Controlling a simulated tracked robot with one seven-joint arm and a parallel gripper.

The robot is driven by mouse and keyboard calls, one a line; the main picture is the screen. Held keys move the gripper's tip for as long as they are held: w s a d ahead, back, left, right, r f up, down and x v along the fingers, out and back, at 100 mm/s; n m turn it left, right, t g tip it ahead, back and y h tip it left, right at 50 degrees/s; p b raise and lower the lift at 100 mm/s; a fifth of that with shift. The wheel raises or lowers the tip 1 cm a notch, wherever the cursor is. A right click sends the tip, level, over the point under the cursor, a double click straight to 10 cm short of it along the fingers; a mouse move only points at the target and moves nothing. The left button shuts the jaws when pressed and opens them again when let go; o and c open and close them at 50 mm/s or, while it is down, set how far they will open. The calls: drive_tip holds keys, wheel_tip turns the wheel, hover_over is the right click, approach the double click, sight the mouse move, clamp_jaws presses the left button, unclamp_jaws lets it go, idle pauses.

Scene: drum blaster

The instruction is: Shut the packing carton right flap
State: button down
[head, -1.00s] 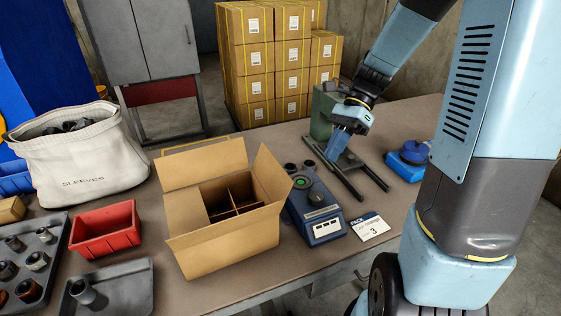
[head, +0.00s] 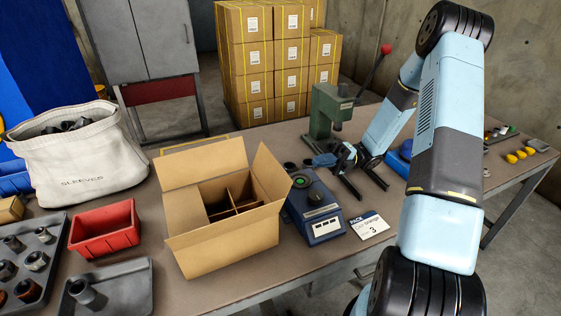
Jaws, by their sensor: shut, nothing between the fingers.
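The packing carton (head: 222,236) stands open on the table, left of the middle in the head view. Its right flap (head: 270,177) stands up and leans outward. The back flap (head: 203,164) also stands up, and cardboard dividers (head: 232,196) show inside. My gripper (head: 318,161) is shut and empty. It is low to the right of the right flap, apart from it in the picture, beyond the blue counter device. Its fingers point left towards the carton.
A blue device (head: 316,216) with a green button and a pack card (head: 367,225) lie right of the carton. A green press (head: 330,110) stands behind my gripper. A red bin (head: 104,228) and a canvas bag (head: 78,158) are on the left.

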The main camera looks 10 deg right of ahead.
sight(274, 160)
drive_tip(key=shift+w+d+f+m+t+y, duration=0.15)
drive_tip(key=shift+w+f+m+t+y, duration=0.15)
drive_tip(key=shift+f+m+y, duration=0.25)
drive_tip(key=shift+w+d+f+m+t+y, duration=0.15)
drive_tip(key=shift+w+f+m+t+y, duration=0.2)
drive_tip(key=shift+m+y, duration=0.25)
drive_tip(key=shift+g, duration=0.25)
drive_tip(key=x, duration=1.4)
drive_tip(key=shift+s+f, duration=0.1)
drive_tip(key=shift+f, duration=0.15)
